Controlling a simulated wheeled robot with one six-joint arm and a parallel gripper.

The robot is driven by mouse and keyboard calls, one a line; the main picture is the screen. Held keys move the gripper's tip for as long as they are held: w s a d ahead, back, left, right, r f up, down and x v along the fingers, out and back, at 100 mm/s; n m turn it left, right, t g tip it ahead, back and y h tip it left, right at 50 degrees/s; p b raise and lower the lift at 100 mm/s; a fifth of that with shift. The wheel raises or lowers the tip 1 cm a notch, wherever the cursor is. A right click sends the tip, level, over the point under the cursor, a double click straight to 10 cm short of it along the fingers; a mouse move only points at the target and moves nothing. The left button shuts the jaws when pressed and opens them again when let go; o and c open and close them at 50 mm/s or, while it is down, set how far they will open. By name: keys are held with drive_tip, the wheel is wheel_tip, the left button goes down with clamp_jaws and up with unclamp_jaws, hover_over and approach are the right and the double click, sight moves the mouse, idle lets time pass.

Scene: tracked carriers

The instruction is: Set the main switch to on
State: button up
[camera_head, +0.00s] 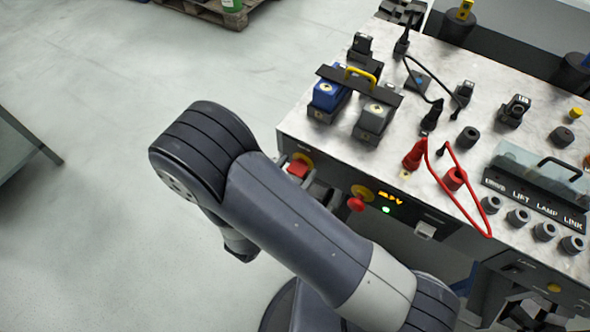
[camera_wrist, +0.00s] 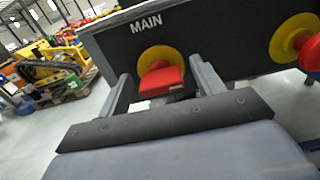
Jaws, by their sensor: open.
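The main switch (camera_wrist: 162,80) is a red handle on a yellow disc, under the word MAIN on the dark front panel. It also shows in the head view (camera_head: 298,168), at the left end of the carrier's front. My gripper (camera_wrist: 163,84) is open, with one grey finger on each side of the red handle. A gap shows between the handle and each finger; I cannot tell whether either touches it. In the head view my gripper (camera_head: 318,190) is partly hidden behind my arm. The handle's exact turn is hard to read.
A red mushroom button (camera_head: 356,204) on a yellow disc sits right of the switch, near an amber display (camera_head: 390,198) and a green light (camera_head: 386,210). The carrier top (camera_head: 330,146) holds battery blocks, cables and knobs.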

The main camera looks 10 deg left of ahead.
drive_tip(key=v, duration=1)
drive_tip(key=shift+s+a, duration=0.15)
drive_tip(key=shift+s, duration=0.2)
drive_tip(key=shift+w, duration=0.1)
drive_tip(key=x, duration=1)
drive_tip(key=shift+w+d, duration=0.2)
drive_tip(key=shift+w+r, duration=0.1)
drive_tip(key=shift+p, duration=0.35)
drive_tip(key=shift+f+b, duration=0.2)
drive_tip(key=shift+b, duration=0.25)
